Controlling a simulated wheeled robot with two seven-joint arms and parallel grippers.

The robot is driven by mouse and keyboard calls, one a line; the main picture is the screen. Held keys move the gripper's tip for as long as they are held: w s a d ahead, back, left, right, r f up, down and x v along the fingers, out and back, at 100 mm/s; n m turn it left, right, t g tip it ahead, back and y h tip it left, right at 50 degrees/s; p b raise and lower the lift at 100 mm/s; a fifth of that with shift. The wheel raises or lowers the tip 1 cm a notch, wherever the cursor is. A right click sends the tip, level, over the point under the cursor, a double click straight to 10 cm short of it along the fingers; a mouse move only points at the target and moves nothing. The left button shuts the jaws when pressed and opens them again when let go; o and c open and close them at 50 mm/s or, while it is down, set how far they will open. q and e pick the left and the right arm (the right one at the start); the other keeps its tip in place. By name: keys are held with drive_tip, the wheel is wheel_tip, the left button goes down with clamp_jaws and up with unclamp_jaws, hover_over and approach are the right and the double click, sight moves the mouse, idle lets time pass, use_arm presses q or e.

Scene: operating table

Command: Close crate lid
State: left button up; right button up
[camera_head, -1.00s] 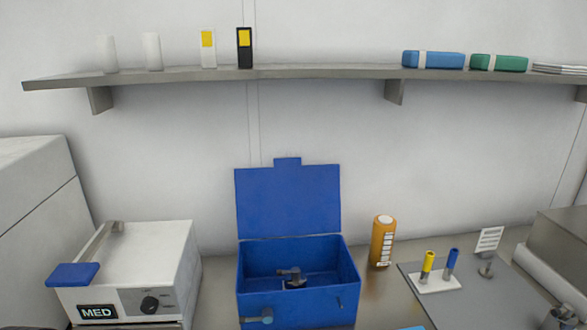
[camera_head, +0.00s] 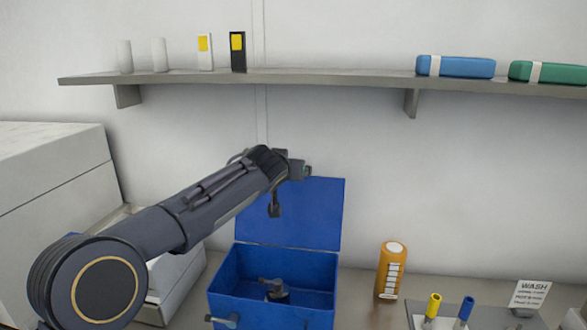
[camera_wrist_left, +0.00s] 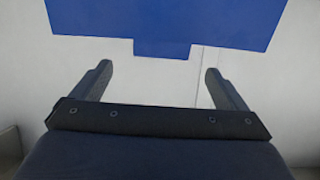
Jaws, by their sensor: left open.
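The blue crate (camera_head: 285,318) stands on the table with its blue lid (camera_head: 310,220) raised upright at the back. My left gripper (camera_head: 290,186) is at the lid's top edge, and my arm hides the lid's upper left part and its tab in the head view. In the left wrist view, the lid (camera_wrist_left: 165,22) fills the top, with its tab (camera_wrist_left: 160,48) between and beyond the two spread fingers. My left gripper is open there too (camera_wrist_left: 157,68), with nothing between its fingertips. My right gripper is not in view.
A grey metal object (camera_head: 275,289) lies inside the crate. An orange bottle (camera_head: 390,270) stands to its right, near a yellow tube (camera_head: 433,305) and a blue tube (camera_head: 466,308). A white device (camera_head: 180,285) is at left, partly behind my arm. A shelf (camera_head: 340,77) runs above.

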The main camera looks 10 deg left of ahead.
use_arm(q)
drive_tip(key=p, duration=0.2)
hover_over(289, 191)
drive_tip(key=shift+f, duration=0.95)
drive_tip(key=shift+w+a+f+p, duration=0.1)
drive_tip(key=shift+w+f+p, duration=0.2)
drive_tip(key=shift+w, duration=0.15)
drive_tip(key=shift+c, duration=0.2)
